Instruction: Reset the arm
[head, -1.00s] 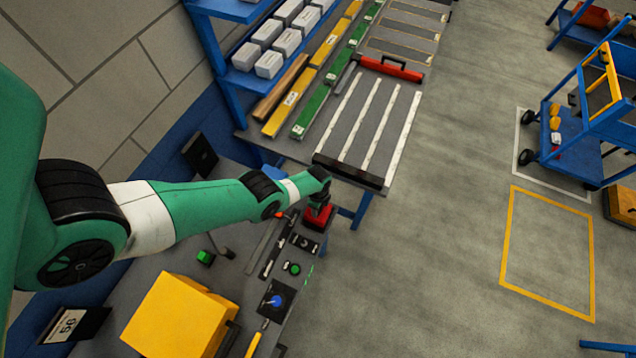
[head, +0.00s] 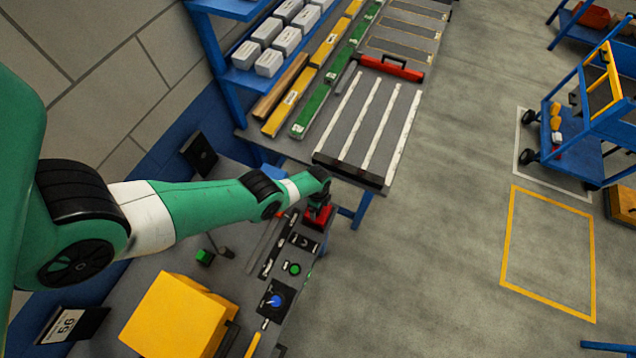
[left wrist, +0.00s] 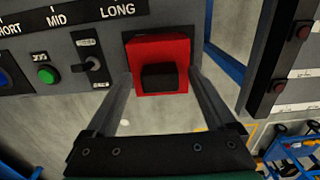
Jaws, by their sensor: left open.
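My left arm reaches in from the left in the head view, with its gripper (head: 318,203) at the end of the control panel (head: 262,268). In the left wrist view the gripper (left wrist: 158,95) is open, its two fingers on either side of a red block with a black front (left wrist: 160,64) on the grey panel. The red block also shows in the head view (head: 318,217), just below the gripper and partly hidden by it. I cannot tell whether the fingers touch the block. My right gripper is not in view.
A green button (left wrist: 47,74) and a small toggle switch (left wrist: 93,63) sit left of the red block. A yellow box (head: 178,315) stands beside the panel. A worktable with white strips (head: 372,125) lies beyond. The floor at right is clear near a yellow-outlined square (head: 548,255).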

